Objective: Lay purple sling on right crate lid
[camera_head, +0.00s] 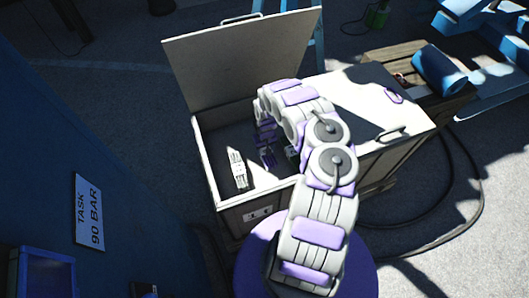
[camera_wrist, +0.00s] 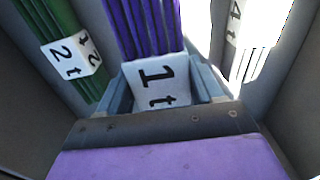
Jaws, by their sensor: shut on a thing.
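The purple sling (camera_wrist: 143,28) is in the wrist view, upright in the crate, with a white tag (camera_wrist: 160,84) reading "1 t". My gripper (camera_wrist: 165,88) is shut on this sling at its tag, one jaw on each side. In the head view my gripper (camera_head: 267,158) reaches down into the open left part of the crate, and my arm hides much of it. The right crate lid (camera_head: 350,92) is closed, pale and partly in shadow, with a handle at its front corner and a small purple shape (camera_head: 393,96) on top.
A green sling (camera_wrist: 62,45) tagged "2 t" is left of the gripper, and a white sling (camera_wrist: 255,40) tagged "4 t" is right. The left lid (camera_head: 240,55) stands open. A wooden box (camera_head: 405,50) with a blue roll (camera_head: 438,68) stands beyond the right lid.

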